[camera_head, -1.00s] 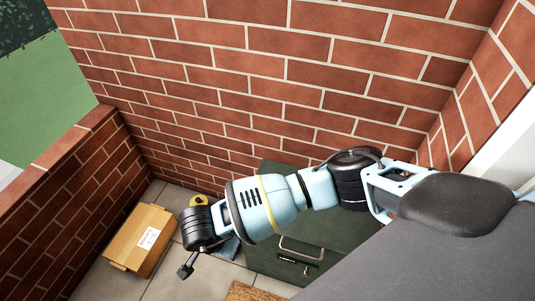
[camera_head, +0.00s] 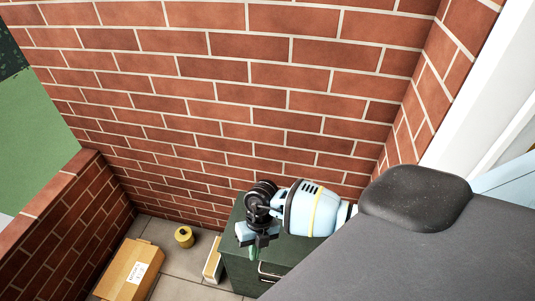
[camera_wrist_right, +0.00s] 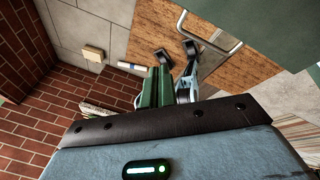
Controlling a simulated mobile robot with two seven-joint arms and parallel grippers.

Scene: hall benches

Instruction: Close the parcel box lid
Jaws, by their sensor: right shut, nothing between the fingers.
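The parcel box (camera_head: 236,268) is dark green and stands on the floor against the brick wall, partly hidden by my right arm and a grey surface in front. A metal handle (camera_head: 268,271) shows on it. In the right wrist view a green panel (camera_wrist_right: 270,30) with a metal handle (camera_wrist_right: 212,36) fills the upper right; I cannot tell the lid's exact angle. My right gripper (camera_head: 254,243) is shut and empty, over the box's left part. Its fingers (camera_wrist_right: 176,55) show in the right wrist view; contact with the lid is unclear. My left gripper is out of view.
A labelled cardboard parcel (camera_head: 122,268) lies at the lower left. A yellow roll (camera_head: 184,237) and a cream block (camera_head: 212,262) are on the tiles left of the box. Brick walls close in the back and left. A brown mat (camera_wrist_right: 155,30) lies on the floor.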

